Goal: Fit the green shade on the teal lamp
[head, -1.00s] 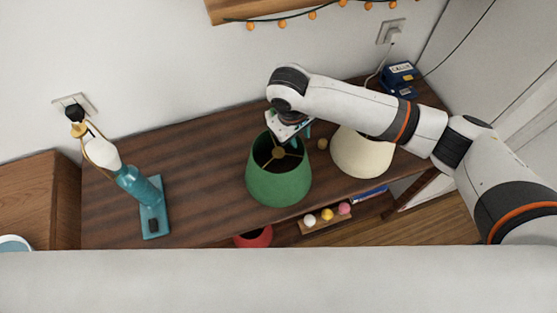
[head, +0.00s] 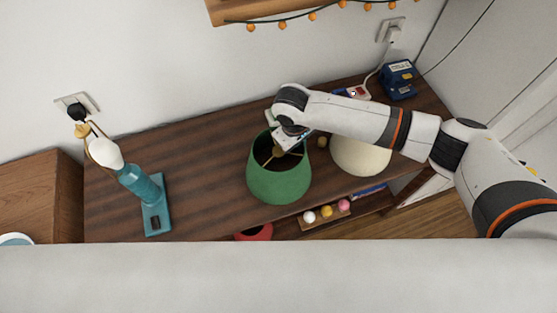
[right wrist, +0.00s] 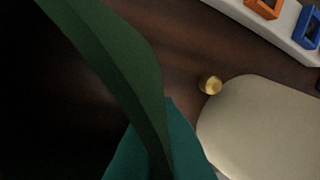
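My right gripper (head: 291,150) is down at the shade's far right rim. In the right wrist view the shade's green wall (right wrist: 125,75) runs between teal fingers (right wrist: 163,150), which look close to it. Whether they grip it is unclear. My left gripper is out of view.
A cream shade (head: 360,158) stands just right of the green one, with a small gold knob (head: 322,142) beside it. A blue box (head: 398,80) and a power strip (head: 356,92) lie at the back right. The tabletop between lamp and green shade is clear.

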